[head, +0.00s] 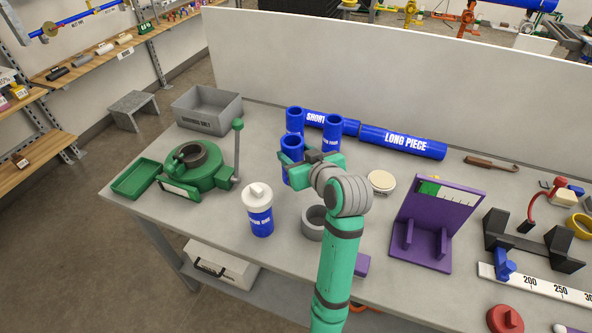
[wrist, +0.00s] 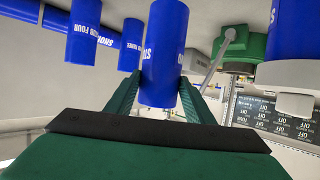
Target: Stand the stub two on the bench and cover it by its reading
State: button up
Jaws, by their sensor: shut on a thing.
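My gripper (head: 292,163) is shut around a blue stub (head: 290,144) near the middle of the bench (head: 230,290).
A green machine (head: 205,170) with a lever and a grey bin (head: 207,106) are at left. A grey ring (head: 313,226), a pale disc (head: 382,181) and a purple gauge stand (head: 428,240) are at right. The long piece (head: 400,142) lies behind. The wrist view shows a readings board (wrist: 275,118).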

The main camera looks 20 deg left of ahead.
jog(key=shift+f, duration=2.45)
jog(key=o, duration=1.3)
jog(key=v, duration=1.2)
jog(key=shift+w, duration=0.1)
